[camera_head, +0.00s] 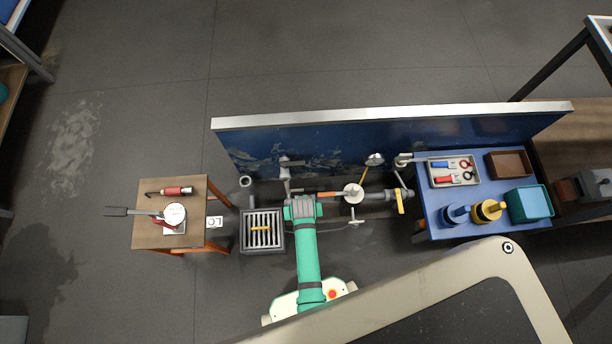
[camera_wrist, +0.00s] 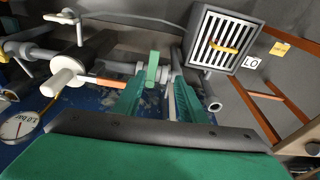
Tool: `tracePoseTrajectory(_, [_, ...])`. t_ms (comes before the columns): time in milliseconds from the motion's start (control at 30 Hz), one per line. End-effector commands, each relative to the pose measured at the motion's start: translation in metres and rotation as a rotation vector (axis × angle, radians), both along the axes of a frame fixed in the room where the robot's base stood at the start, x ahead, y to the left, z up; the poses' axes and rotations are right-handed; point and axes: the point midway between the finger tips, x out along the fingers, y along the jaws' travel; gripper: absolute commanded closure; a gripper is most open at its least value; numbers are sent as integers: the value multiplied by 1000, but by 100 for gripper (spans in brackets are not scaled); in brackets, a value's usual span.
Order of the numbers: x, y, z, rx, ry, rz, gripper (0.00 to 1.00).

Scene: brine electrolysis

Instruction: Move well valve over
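My gripper (camera_wrist: 158,95) is open in the wrist view, its two green fingers apart. A short green lever (camera_wrist: 152,70) stands on the grey pipe fitting just beyond the fingertips, close to the left finger. I cannot tell whether they touch, or which handle is the well valve. In the head view that orange handle (camera_head: 329,194) and white body (camera_head: 353,193) lie right of my arm, whose wrist hides my fingers and the green lever.
A blue panel (camera_head: 480,130) stands behind the pipes. A floor grate (camera_head: 262,218) with a yellow bar lies left of my arm. A wooden table (camera_head: 150,238) stands further left; a blue table (camera_head: 432,228) with a tool tray stands right. A dial gauge (camera_wrist: 18,125) is at the left.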

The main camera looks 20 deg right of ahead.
Motion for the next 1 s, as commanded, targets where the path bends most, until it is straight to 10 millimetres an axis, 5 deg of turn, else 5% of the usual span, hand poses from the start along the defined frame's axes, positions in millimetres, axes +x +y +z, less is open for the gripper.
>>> tracePoseTrajectory(167, [24, -18, -1, 39, 127, -30, 62])
tracePoseTrajectory(467, [32, -25, -4, 64, 203, -45, 62])
tracePoseTrajectory(1000, [32, -25, -84, 63, 200, -44, 62])
